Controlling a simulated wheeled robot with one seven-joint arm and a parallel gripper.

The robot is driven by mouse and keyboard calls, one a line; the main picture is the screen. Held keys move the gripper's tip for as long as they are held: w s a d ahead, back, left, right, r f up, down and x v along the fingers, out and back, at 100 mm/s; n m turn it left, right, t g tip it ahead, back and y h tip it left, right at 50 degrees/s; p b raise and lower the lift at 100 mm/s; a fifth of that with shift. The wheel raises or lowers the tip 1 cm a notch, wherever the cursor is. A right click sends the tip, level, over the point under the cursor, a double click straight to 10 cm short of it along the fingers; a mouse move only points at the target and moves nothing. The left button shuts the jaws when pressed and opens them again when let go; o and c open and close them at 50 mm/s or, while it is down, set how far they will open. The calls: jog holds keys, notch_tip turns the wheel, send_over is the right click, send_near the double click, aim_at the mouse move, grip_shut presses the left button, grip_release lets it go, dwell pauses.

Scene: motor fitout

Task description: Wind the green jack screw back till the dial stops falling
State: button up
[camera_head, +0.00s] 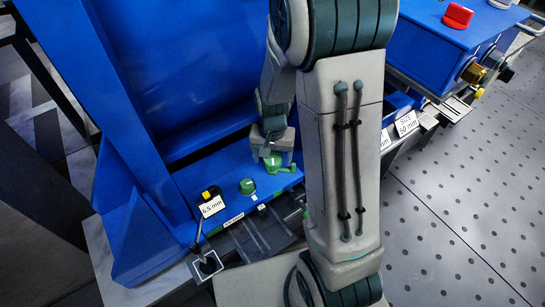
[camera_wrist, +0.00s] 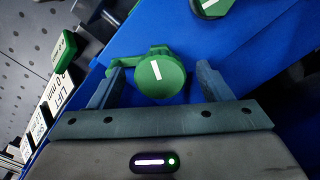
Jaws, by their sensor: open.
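A round green screw head with a white line and a side lug (camera_wrist: 160,76) sits between the fingers of my gripper (camera_wrist: 159,68) in the wrist view. The fingers are open, with a gap on each side of the head. In the head view my gripper (camera_head: 273,148) points down over this green part (camera_head: 272,163). A second green head with a white line (camera_wrist: 213,6) lies beyond it; in the head view it is left of my gripper (camera_head: 247,187). A sign reading 6.5 mm (camera_head: 211,206) stands at the left; no dial needle can be made out.
A tall blue frame (camera_head: 150,80) rises behind and left of my gripper. A blue box with a red knob (camera_head: 457,16) stands at the upper right. White size signs (camera_head: 406,124) line the right. A small stand (camera_head: 206,265) is at the lower left. The dotted floor (camera_head: 450,210) is clear.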

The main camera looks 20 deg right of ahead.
jog(key=c, duration=1)
jog(key=n, duration=0.2)
jog(key=n+p, duration=0.1)
jog(key=n, duration=0.1)
jog(key=shift+d+r+p, duration=0.15)
jog(key=shift+p, duration=0.15)
jog(key=n+p, duration=0.1)
jog(key=n, duration=0.2)
jog(key=shift+d+n+p, duration=0.1)
jog(key=shift+n+p, duration=0.2)
jog(key=n+p, duration=0.2)
jog(key=n, duration=0.2)
jog(key=shift+w+d+n+p, duration=0.15)
jog(key=shift+n+p, duration=1.15)
jog(key=shift+n, duration=0.7)
